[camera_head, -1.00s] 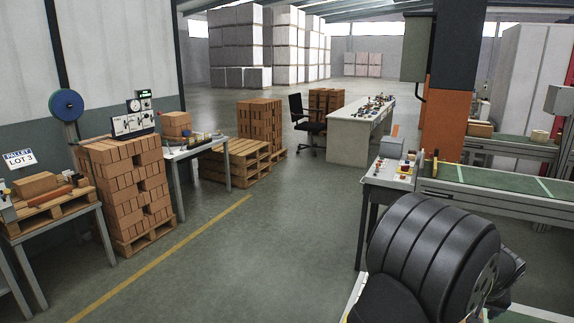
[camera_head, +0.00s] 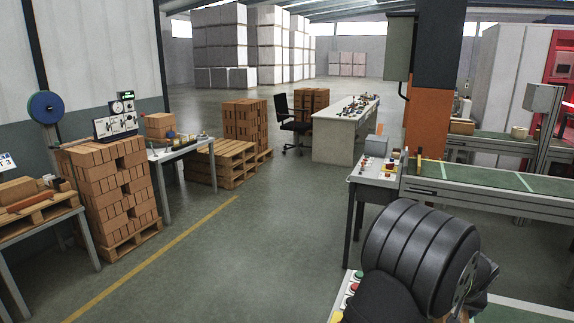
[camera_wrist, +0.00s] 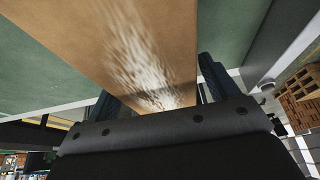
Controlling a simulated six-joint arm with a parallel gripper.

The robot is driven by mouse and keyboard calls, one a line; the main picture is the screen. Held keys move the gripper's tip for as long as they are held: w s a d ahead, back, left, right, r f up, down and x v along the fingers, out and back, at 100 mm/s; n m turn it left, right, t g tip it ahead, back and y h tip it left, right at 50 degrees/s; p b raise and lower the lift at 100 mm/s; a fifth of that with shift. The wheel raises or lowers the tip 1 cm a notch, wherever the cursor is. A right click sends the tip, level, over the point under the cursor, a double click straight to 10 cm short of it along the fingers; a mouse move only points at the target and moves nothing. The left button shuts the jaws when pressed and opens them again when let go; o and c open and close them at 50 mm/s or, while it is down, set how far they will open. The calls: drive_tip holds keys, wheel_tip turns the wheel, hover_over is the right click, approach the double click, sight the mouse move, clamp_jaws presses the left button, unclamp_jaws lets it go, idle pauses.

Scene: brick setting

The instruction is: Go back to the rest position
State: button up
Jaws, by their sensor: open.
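In the wrist view my gripper (camera_wrist: 154,85) has its two dark fingers apart, one on each side of a brown brick (camera_wrist: 165,40). The brick has a white streaked patch near the jaws and runs towards the top of the view, over a green surface. I cannot tell whether the fingers touch it. In the head view my black ribbed arm fills the lower right and hides the gripper.
A conveyor with a green belt (camera_head: 480,190) and a control panel (camera_head: 378,172) stands just beyond my arm. Brick stacks (camera_head: 105,195) on pallets and a small table (camera_head: 178,150) stand on the left. The floor (camera_head: 255,245) between is clear.

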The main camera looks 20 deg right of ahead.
drive_tip(key=r, duration=0.2)
drive_tip(key=s+r, duration=0.1)
drive_tip(key=r, duration=0.1)
drive_tip(key=shift+r, duration=0.3)
drive_tip(key=s+a+r+m+g+h, duration=0.1)
drive_tip(key=s+r+m+g, duration=0.3)
drive_tip(key=s+m, duration=0.7)
drive_tip(key=shift+v, duration=0.9)
drive_tip(key=shift+s+a+f, duration=0.1)
drive_tip(key=shift+a, duration=0.05)
drive_tip(key=o, duration=0.4)
drive_tip(key=shift+o, duration=0.2)
